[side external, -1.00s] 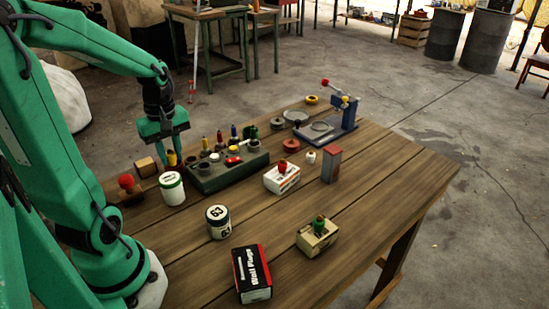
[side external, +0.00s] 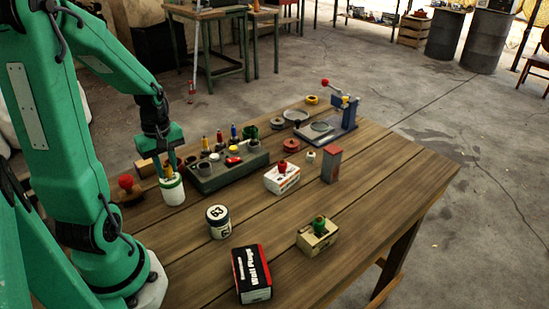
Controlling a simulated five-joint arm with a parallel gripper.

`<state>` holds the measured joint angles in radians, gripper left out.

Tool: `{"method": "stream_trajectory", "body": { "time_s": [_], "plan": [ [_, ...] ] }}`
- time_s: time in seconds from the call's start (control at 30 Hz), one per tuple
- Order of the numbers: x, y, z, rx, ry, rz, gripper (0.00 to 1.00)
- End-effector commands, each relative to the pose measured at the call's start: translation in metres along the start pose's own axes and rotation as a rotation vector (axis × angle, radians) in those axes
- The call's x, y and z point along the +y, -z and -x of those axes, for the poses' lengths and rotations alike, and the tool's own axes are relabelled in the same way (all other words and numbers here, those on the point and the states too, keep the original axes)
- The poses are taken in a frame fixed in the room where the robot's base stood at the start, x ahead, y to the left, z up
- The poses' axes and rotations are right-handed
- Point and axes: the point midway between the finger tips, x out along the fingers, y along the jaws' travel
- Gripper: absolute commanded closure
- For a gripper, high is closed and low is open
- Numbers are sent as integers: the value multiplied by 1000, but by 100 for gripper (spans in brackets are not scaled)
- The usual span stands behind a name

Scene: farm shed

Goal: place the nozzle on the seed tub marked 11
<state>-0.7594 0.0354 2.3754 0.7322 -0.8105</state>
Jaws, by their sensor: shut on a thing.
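My gripper (side external: 168,172) is shut on a small yellow nozzle (side external: 169,174), largely hidden between the fingers. The nozzle is right at the top of a white tub with a green rim (side external: 172,192), at the left of the table. I cannot tell whether it touches the lid. No number can be read on this tub from here. Another white tub with a dark lid, marked 63 (side external: 218,222), stands nearer the front, apart from my gripper.
A dark green tray (side external: 215,182) with several small coloured pieces stands just right of the tub. A red knob (side external: 126,182) and a wooden block (side external: 147,168) are on its left. Boxes (side external: 252,273) stand in front. A blue press (side external: 342,120) stands farther back.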

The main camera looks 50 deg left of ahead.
Motion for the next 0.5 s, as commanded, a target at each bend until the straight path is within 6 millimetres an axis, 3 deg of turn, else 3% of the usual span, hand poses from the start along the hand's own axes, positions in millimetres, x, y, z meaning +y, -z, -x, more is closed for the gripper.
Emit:
{"method": "stream_trajectory", "body": {
  "time_s": [0.5],
  "plan": [
    [0,0,-7,0,0,0,96]
  ]
}}
